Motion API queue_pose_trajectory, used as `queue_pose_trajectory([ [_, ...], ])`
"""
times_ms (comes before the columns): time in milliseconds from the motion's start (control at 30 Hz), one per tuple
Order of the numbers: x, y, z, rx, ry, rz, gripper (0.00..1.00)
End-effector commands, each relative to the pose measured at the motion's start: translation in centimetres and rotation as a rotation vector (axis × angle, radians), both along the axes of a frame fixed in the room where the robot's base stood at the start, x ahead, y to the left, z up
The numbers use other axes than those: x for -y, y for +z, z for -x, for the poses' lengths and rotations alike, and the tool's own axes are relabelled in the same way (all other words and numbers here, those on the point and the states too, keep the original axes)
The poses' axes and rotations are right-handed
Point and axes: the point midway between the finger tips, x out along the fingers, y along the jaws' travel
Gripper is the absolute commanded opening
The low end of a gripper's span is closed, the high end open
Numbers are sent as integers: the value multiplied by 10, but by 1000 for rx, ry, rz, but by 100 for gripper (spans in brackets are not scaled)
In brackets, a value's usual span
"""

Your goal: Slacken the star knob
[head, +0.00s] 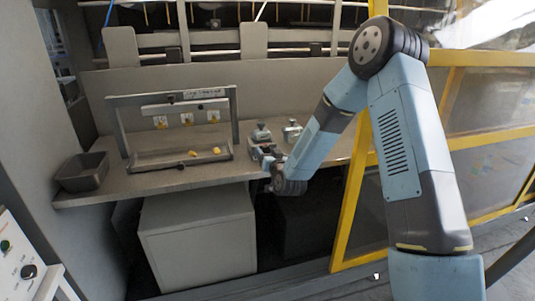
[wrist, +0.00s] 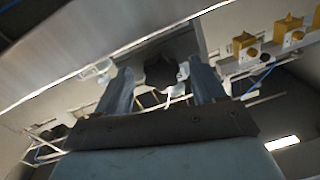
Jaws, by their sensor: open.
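A dark star knob (wrist: 161,73) shows in the wrist view, between the two fingers of my gripper (wrist: 162,67). The fingers stand open, one to each side of it, with a visible gap on both sides. I cannot tell how deep the knob sits between them. In the head view my gripper (head: 269,165) is at the front edge of the bench, close to a small grey clamp-like fixture (head: 262,135). The knob cannot be made out there.
A metal frame (head: 121,135) with yellow knobs (head: 187,118) on its bar stands left of my gripper. A dark bin (head: 82,172) sits at the bench's left end. Another small fixture (head: 292,131) stands right. A yellow guard frame (head: 352,195) is close to my arm.

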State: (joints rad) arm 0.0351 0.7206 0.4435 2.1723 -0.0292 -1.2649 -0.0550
Motion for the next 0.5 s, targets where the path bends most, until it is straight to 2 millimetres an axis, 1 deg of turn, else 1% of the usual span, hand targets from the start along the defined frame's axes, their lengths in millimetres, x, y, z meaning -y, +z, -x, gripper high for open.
queue_pose_trajectory([
  [300,-1,0,-2,0,0,0,69],
  [367,-1,0,-2,0,0,0,64],
  [500,-1,0,-2,0,0,0,51],
])
